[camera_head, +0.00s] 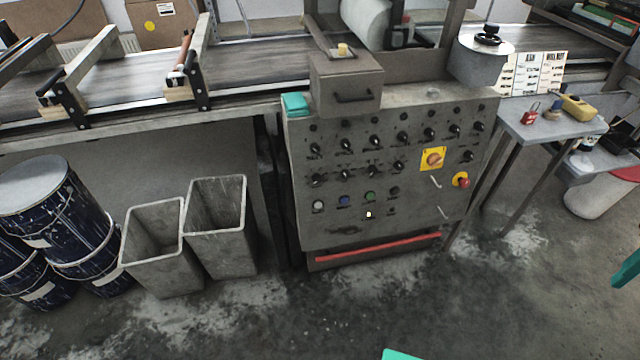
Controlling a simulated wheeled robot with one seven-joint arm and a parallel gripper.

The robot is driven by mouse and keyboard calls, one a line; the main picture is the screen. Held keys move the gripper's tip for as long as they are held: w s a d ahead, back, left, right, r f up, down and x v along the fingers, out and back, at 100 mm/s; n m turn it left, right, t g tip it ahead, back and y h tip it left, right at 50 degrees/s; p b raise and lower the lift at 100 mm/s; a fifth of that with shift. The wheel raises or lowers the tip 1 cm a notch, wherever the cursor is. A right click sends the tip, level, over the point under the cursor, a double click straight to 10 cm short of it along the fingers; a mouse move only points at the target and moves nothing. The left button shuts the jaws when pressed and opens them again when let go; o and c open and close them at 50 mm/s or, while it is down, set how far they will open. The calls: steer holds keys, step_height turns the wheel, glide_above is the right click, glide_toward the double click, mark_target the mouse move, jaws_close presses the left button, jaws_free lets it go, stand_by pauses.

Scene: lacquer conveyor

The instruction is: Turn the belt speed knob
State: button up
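A grey control panel (410,205) stands in the middle of the view, its sloped face turned toward me. Rows of small black knobs (346,145) run across its upper half. Their labels are too small to read, so I cannot tell which one is the belt speed knob. A yellow plate with an orange rotary switch (433,159) sits at the right of the face, with a red emergency button (461,180) below it. Several round buttons (370,197) are in a lower row.
A conveyor belt (120,85) runs behind the panel. Two grey bins (219,225) and dark blue drums (70,230) stand at left. A small side table (552,122) holds a red padlock (530,113) and a yellow tool (578,107). The floor before the panel is clear.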

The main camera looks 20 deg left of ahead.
steer(key=w+a+f+n+t+h, duration=0.1)
steer(key=w+a+f+n+t, duration=0.1)
steer(key=w+a+f+n, duration=0.45)
steer(key=w+a+f+n+t+h, duration=0.1)
steer(key=w+a+n+t+h, duration=0.2)
steer(key=w, duration=0.7)
steer(key=w+a+f+n+t, duration=0.2)
steer(key=w+a+f+n, duration=0.3)
steer(key=w, duration=0.4)
steer(key=n+t+y, duration=0.5)
steer(key=n+y, duration=0.9)
steer(key=n, duration=0.9)
glide_toward(317, 181)
steer(key=x, duration=0.8)
steer(key=shift+r, duration=0.1)
